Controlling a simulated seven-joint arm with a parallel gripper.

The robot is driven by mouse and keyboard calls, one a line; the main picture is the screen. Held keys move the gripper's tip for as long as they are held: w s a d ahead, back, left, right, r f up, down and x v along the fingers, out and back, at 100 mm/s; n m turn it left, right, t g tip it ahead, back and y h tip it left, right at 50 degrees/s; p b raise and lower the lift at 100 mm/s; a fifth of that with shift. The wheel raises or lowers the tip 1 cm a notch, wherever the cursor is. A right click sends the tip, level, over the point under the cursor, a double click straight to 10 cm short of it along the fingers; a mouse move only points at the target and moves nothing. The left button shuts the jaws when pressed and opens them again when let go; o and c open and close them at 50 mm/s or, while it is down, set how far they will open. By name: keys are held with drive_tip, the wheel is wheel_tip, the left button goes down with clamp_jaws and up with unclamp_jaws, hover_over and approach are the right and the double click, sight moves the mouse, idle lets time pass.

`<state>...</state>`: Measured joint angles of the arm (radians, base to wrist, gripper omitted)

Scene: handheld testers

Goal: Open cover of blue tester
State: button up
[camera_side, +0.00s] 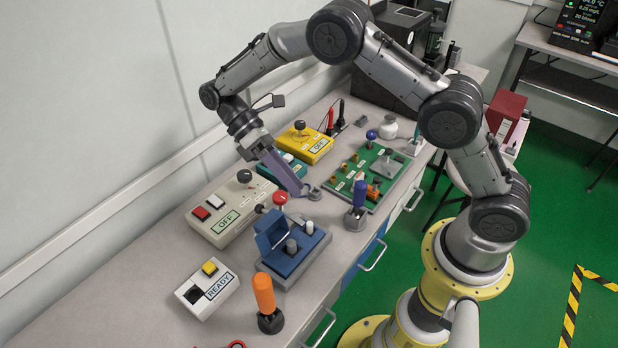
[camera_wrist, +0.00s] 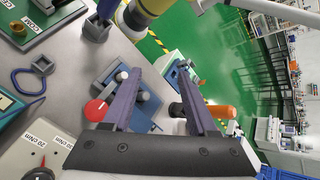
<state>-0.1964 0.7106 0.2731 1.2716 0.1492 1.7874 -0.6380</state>
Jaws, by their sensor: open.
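The blue tester (camera_side: 298,263) sits near the front of the bench in the side view. I see no contact.
A white OFF box (camera_side: 228,215), a READY box (camera_side: 210,288) and a yellow box (camera_side: 307,141) stand along the wall side. A green board (camera_side: 385,165) lies behind. A blue-handled tool (camera_side: 358,205) and orange-handled tool (camera_side: 264,297) stand upright near the tester.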

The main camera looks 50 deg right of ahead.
drive_tip(key=shift+s+d+r, duration=0.2)
drive_tip(key=shift+s+r, duration=0.1)
drive_tip(key=shift+s, duration=0.3)
drive_tip(key=shift+s+d+r, duration=0.15)
drive_tip(key=shift+s+r, duration=0.1)
drive_tip(key=shift+s, duration=0.35)
drive_tip(key=shift+s+d+r, duration=0.2)
drive_tip(key=shift+s+r, duration=0.1)
drive_tip(key=shift+s, duration=0.3)
drive_tip(key=s+d+r+m+t+y, duration=0.1)
drive_tip(key=s+d+r+t, duration=0.15)
drive_tip(key=r, duration=0.45)
drive_tip(key=s+d+r+m+t, duration=0.1)
drive_tip(key=s+d+r+t, duration=0.15)
drive_tip(key=r, duration=0.45)
drive_tip(key=s+d+m+t, duration=0.4)
drive_tip(key=s+m+t, duration=0.3)
drive_tip(key=s+t, duration=0.2)
drive_tip(key=shift+s+f+t+h, duration=0.4)
drive_tip(key=shift+t, duration=0.6)
